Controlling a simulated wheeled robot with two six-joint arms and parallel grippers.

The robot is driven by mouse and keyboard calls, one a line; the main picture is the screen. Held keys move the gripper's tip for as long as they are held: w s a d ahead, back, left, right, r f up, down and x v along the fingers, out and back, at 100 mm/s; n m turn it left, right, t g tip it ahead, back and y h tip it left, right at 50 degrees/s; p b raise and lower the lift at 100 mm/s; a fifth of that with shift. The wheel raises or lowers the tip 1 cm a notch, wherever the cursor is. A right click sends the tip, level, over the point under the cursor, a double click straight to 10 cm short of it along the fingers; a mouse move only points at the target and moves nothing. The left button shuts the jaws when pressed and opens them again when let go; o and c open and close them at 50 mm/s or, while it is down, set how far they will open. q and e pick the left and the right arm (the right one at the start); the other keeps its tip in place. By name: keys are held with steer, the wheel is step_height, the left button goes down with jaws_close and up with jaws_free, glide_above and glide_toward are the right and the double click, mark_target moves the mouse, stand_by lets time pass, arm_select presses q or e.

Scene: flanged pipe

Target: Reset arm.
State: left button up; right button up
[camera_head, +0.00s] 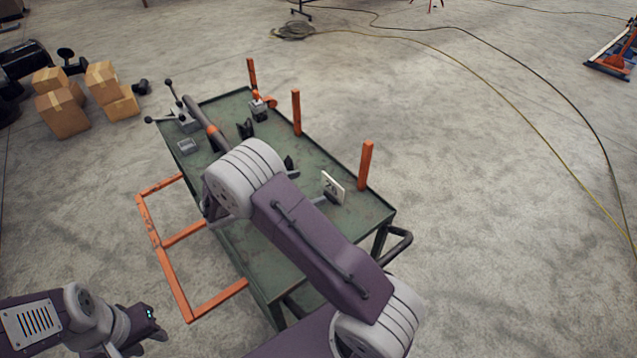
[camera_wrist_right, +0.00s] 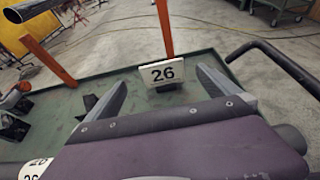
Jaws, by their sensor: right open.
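My right arm reaches across the green cart (camera_head: 375,215) in the head view and hides most of its own gripper. In the right wrist view my right gripper (camera_wrist_right: 162,80) is open, its two grey fingers apart. The card also shows in the head view (camera_head: 333,187), right of my arm. My left gripper (camera_head: 148,325) is at the lower left, off the cart; its jaws are too small to read.
A grey pipe (camera_head: 202,115) with an orange band lies at the cart's far end, near a clamp with handles (camera_head: 180,120). Orange posts (camera_head: 366,165) rise along the right edge. An orange frame (camera_head: 165,262) juts left. Cardboard boxes (camera_head: 62,115) and cables lie on the floor.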

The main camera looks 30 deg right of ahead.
steer(key=shift+a+r, duration=0.1)
steer(key=shift+a, duration=0.3)
steer(key=shift+r, duration=0.1)
